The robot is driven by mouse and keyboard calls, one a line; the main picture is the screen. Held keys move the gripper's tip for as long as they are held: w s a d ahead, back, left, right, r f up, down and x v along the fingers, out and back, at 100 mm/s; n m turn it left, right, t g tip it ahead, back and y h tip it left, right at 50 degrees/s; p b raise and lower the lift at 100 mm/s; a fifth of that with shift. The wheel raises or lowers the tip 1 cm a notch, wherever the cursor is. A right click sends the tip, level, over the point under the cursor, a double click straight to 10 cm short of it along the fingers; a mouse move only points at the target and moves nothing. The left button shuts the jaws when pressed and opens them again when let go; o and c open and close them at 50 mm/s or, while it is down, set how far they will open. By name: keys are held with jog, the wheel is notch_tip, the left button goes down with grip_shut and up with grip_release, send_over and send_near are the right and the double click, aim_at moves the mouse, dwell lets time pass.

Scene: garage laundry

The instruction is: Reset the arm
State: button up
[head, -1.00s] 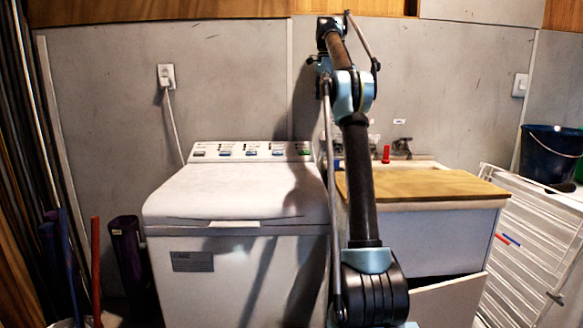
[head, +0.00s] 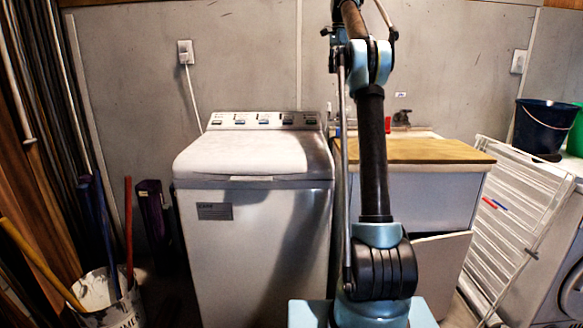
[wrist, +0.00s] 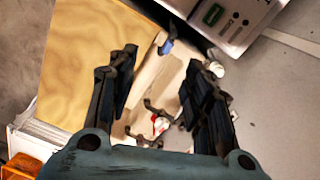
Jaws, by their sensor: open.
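My arm rises up the middle of the head view, and its upper end runs out of the top of the picture, so my gripper is hidden there. In the wrist view my gripper (wrist: 165,68) has its two dark fingers spread apart with nothing between them. Beyond the fingers lies the pale sink basin (wrist: 160,82), some distance off, with taps along its side. No finger visibly touches anything.
A white washing machine (head: 255,235) stands left of my arm. Right of it is a sink cabinet with a wooden board (head: 430,151) on top. A white drying rack (head: 515,205) leans at the right, near a dark bucket (head: 543,128). A bucket with poles (head: 105,300) stands lower left.

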jog(key=s+a+f+n+t, duration=0.1)
jog(key=s+f+n, duration=0.4)
jog(key=s, duration=0.9)
jog(key=s+f+n, duration=0.3)
jog(key=s+f, duration=0.5)
jog(key=s, duration=0.7)
jog(key=s+f+n, duration=0.3)
jog(key=s+f, duration=1)
jog(key=f, duration=0.3)
jog(key=s+f+n+t, duration=0.1)
jog(key=s+f+n, duration=0.2)
jog(key=s+f, duration=1.1)
notch_tip(320, 180, down, 3)
jog(key=shift+f+n, duration=0.15)
jog(key=shift+n, duration=0.15)
jog(key=shift+d, duration=0.1)
jog(key=shift+w+f, duration=0.2)
jog(key=shift+w, duration=0.2)
